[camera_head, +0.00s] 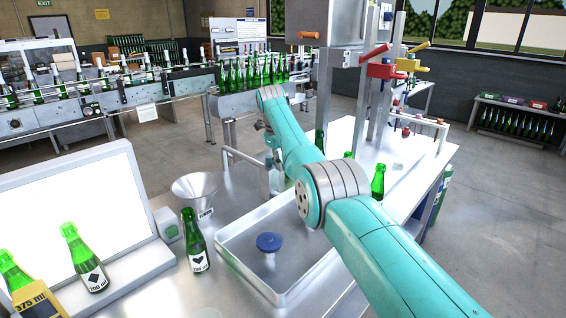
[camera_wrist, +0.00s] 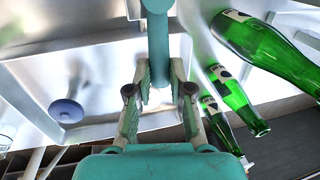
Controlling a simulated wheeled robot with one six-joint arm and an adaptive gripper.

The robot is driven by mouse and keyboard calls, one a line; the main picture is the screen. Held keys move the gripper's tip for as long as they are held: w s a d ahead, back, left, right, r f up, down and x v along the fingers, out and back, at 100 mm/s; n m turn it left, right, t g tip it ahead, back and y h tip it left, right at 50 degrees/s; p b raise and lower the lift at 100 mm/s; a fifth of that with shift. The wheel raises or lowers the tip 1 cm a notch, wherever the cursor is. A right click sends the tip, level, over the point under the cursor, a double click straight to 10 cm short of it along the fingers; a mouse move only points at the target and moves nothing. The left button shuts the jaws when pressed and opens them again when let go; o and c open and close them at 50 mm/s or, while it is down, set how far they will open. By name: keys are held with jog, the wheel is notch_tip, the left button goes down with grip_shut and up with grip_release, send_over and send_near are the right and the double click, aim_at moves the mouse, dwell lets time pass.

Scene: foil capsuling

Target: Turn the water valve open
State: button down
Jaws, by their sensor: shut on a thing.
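My gripper (camera_wrist: 159,75) is shut on a slim teal lever (camera_wrist: 158,42) in the wrist view. The lever runs up between the fingers, and its lower end is hidden. I take it for the water valve's handle, but its mount and how far it is turned do not show clearly. In the head view my gripper (camera_head: 270,142) is small and partly hidden by my arm, beside the bent metal pipe (camera_head: 246,158) at the sink's back edge. The steel sink (camera_head: 240,272) lies in front, with a blue round knob (camera_head: 269,241) in it.
A green bottle (camera_head: 195,240) and a funnel (camera_head: 194,190) stand left of the sink. More bottles stand to the right, close to my gripper in the wrist view (camera_wrist: 232,95). A bright panel (camera_head: 75,215) is at left. A bottle conveyor (camera_head: 185,87) runs behind.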

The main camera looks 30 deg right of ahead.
dwell(0.3)
jog(key=c, duration=1)
grip_release()
jog(key=shift+a, duration=0.1)
jog(key=shift+c, duration=0.2)
jog(key=shift+r, duration=0.1)
notch_tip(320, 180, up, 12)
jog(key=a, duration=0.2)
jog(key=shift+s+f, duration=0.2)
jog(key=shift+s, duration=0.1)
jog(key=shift+a, duration=0.1)
